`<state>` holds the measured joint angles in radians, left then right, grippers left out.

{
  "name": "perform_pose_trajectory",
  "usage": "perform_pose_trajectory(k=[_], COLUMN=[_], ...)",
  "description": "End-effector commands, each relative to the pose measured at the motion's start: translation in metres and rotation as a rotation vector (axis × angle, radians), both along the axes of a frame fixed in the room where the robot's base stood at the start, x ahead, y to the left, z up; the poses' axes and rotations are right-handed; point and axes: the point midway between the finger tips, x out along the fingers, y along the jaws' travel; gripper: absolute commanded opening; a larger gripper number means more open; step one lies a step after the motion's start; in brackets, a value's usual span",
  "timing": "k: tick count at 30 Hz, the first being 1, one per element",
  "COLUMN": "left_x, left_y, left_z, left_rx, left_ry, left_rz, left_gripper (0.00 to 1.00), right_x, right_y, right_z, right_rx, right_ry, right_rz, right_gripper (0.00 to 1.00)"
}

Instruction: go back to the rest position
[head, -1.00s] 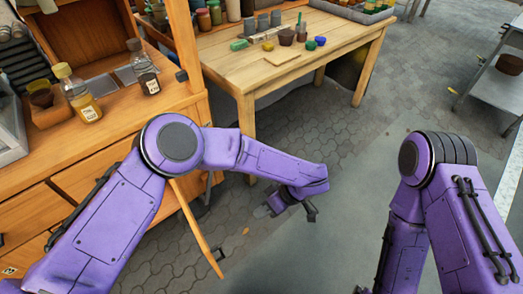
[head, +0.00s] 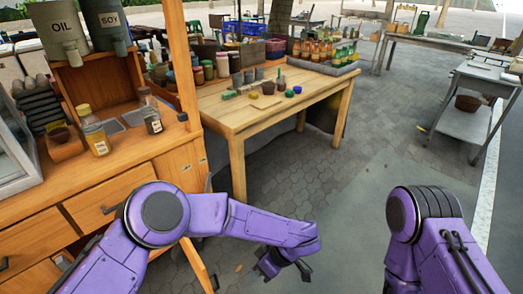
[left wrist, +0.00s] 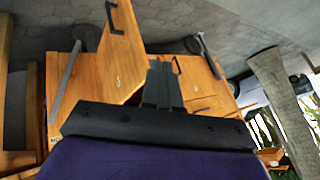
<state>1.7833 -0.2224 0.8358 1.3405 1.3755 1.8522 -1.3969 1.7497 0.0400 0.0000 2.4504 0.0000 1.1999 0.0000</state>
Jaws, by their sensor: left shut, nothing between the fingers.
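My left arm, purple, comes in from the left in the head view. Its gripper (head: 285,268) hangs low over the paved floor, in front of the wooden table, and is shut and empty. In the left wrist view the dark fingers (left wrist: 162,85) are together, with nothing between them. My right arm (head: 430,235) shows at the lower right of the head view, bent downward; its gripper is out of the picture. A small brown bowl (head: 268,88), perhaps the clay mortar, stands on the wooden table, well away from both arms.
A wooden cabinet (head: 130,180) with bottles stands close at the left; what looks like its open door (head: 199,266) is beside my left arm. The wooden table (head: 235,118) stands behind the gripper. A metal shelf (head: 470,122) is at the right. Open floor (head: 350,185) lies between.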

Motion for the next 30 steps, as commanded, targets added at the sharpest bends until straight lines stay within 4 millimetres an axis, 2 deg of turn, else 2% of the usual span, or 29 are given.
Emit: perform_pose_trajectory(k=[5, 10, 14, 17, 20, 23, 24, 27, 30], left_x=[0.012, 0.023, 0.030, 0.025, -0.001, -0.056, -0.083, -0.147, -0.190], left_y=[0.000, 0.012, 0.037, 0.068, 0.109, 0.159, 0.180, 0.223, 0.255], left_z=[-0.005, -0.020, -0.042, -0.065, -0.094, -0.119, -0.125, -0.128, -0.122], left_rx=[-0.011, -0.006, -0.017, -0.056, -0.137, -0.244, -0.281, -0.335, -0.337], left_ry=[-0.143, -0.329, -0.494, -0.589, -0.610, -0.518, -0.458, -0.305, -0.193], left_rz=[0.034, -0.010, -0.101, -0.207, -0.332, -0.429, -0.451, -0.477, -0.490], left_gripper=[0.00, 0.00, 0.00, 0.00, 0.00, 0.00, 0.00, 0.00, 0.00], right_x=[0.001, 0.001, 0.000, 0.000, 0.000, 0.000, 0.000, 0.000, 0.000], right_y=[0.000, 0.000, 0.000, 0.000, 0.000, 0.000, 0.000, 0.000, 0.000], right_z=[0.000, 0.000, 0.000, 0.000, 0.000, 0.000, 0.000, 0.000, 0.000], right_rx=[0.000, 0.000, -0.001, -0.001, -0.001, -0.001, -0.001, -0.001, -0.001], right_ry=[-0.002, -0.002, -0.001, -0.001, -0.001, -0.001, -0.001, -0.001, -0.001], right_rz=[0.000, 0.000, 0.000, 0.000, 0.000, 0.000, 0.000, 0.000, 0.000], right_gripper=[1.00, 1.00, 1.00, 1.00, 1.00, 1.00, 1.00, 1.00, 1.00])
